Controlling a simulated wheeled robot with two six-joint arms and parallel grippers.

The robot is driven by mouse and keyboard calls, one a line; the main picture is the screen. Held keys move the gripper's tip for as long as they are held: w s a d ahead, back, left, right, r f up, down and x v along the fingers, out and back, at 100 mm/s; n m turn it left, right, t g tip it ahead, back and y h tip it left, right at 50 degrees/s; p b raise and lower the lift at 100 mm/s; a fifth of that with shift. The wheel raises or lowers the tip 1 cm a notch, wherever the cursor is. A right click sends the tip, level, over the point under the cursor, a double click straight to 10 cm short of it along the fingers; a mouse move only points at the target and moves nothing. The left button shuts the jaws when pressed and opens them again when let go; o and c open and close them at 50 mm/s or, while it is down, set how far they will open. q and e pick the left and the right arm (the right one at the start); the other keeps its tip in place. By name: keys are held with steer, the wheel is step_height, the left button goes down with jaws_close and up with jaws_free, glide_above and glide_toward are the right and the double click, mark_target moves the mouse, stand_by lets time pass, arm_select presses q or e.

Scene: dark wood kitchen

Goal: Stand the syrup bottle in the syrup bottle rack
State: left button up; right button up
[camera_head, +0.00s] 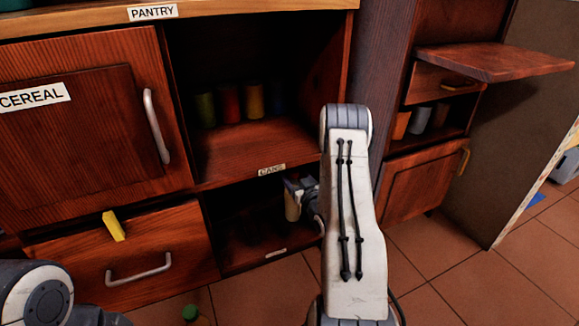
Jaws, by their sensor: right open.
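My right gripper (301,190) is at the opening of the lower shelf, below the shelf edge labelled for cans, partly hidden behind my own right arm. Its fingers are small and dark here. A pale upright shape (292,206) shows right at the gripper; I cannot tell whether it is the syrup bottle or part of the gripper. The lower shelf (240,255) is in shadow, with dim shapes inside; I cannot make out the syrup bottle rack there. My left gripper is out of view; only part of my left arm shows at the bottom left.
Several coloured cans (230,104) stand on the upper shelf. A yellow object (113,226) rests at the drawer's (140,262) top edge. A wooden flap (495,62) juts out at right. Tiled floor (450,265) is clear at right.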

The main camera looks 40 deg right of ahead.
steer(key=p+v, duration=0.3)
steer(key=v, duration=0.6)
steer(key=shift+r, duration=0.1)
